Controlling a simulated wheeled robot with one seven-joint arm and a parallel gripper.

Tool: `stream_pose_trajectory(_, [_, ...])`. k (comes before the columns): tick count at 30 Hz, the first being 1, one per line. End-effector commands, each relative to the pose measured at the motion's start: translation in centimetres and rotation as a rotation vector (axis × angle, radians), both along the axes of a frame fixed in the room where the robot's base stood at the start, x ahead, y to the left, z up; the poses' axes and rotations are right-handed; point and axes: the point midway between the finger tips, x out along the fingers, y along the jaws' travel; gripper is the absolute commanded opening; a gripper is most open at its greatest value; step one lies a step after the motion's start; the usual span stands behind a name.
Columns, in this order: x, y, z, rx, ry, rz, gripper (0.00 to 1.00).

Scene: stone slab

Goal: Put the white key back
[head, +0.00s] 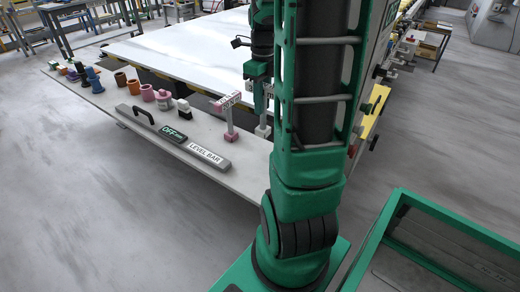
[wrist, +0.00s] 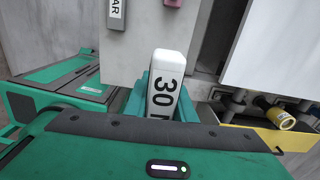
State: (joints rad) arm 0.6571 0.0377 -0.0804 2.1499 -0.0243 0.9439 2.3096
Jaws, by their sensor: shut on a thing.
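The white key (head: 263,130) is at the right end of the grey ledge, below my gripper (head: 258,82). Its lower end shows as a small white block near the ledge top; I cannot tell whether it touches. In the wrist view the white key (wrist: 165,85), marked "30", sits between the teal fingers of my gripper (wrist: 166,98), which are shut on it. The rest of the key is hidden by the gripper body. A similar pink and white key (head: 230,120) stands upright on the ledge just to the left.
Several coloured pots (head: 120,80) stand farther left. The white slab (head: 190,45) lies behind. A green-framed cart (head: 400,200) is at lower right. Yellow fittings (wrist: 282,118) are at right.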

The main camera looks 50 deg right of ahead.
Motion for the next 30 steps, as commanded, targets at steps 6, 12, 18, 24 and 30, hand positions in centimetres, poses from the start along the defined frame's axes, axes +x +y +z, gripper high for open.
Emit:
stream_pose_trajectory(6, [-1.0,-1.2,-3.7,0.004,0.004,-0.034,0.00])
stream_pose_trajectory(12, [-1.2,-1.6,-5.8,0.002,0.002,-0.040,0.00])
stream_pose_trajectory(18, [-1.2,-1.7,-8.1,0.003,0.003,-0.041,0.00])
stream_pose_trajectory(24, [-1.2,-1.7,-9.7,0.001,0.001,-0.041,0.00])
stream_pose_trajectory(30, [-1.2,-1.7,-9.6,0.000,0.000,-0.040,0.00])
